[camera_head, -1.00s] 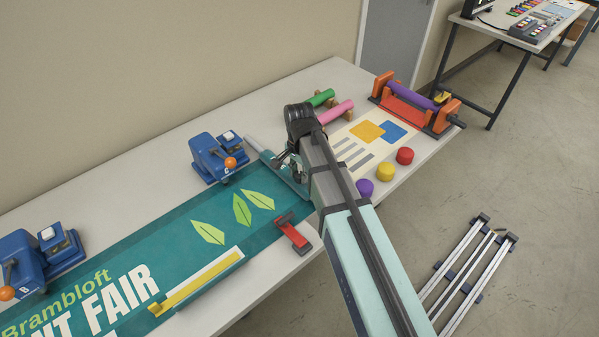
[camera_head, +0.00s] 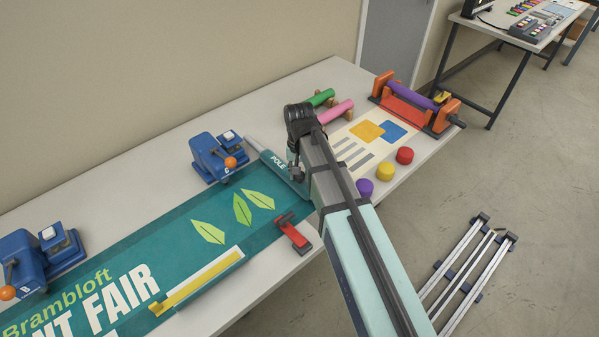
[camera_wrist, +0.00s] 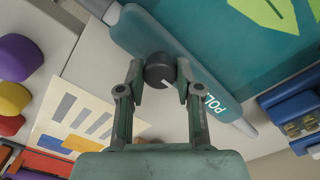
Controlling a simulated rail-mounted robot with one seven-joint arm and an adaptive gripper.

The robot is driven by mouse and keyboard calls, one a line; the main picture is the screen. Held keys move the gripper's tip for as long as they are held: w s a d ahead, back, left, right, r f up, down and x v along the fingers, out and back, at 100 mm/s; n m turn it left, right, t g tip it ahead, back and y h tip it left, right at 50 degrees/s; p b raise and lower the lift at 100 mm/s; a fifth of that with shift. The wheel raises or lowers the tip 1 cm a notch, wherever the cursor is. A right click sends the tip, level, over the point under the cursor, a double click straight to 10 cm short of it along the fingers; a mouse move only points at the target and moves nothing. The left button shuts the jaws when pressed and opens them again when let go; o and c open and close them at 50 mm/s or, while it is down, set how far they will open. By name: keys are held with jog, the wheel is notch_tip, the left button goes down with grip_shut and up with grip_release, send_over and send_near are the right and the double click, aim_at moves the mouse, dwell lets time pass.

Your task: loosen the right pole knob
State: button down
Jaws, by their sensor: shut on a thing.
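The right pole knob (camera_wrist: 160,70) is a round dark knob with a pale pointer line. It sits on the teal pole holder (camera_wrist: 158,35) at the right end of the banner. In the head view the holder (camera_head: 272,160) shows part of the word "POLE", with a grey pole end sticking out at its far end. My gripper (camera_wrist: 160,72) has one finger on each side of the knob and is shut on it. In the head view my gripper (camera_head: 294,170) points down at the holder, and I cannot make out the knob there.
Blue clamp units (camera_head: 212,157) stand along the back of the banner (camera_head: 170,255). A red tool (camera_head: 293,234) lies right of the leaves. Purple, yellow and red pucks (camera_head: 385,172) and an orange roller stand (camera_head: 415,105) are to the right.

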jog(key=shift+s+f, duration=0.1)
jog(key=shift+s, duration=0.05)
jog(key=c, duration=0.8)
grip_release()
jog(key=shift+o, duration=0.2)
notch_tip(320, 180, up, 12)
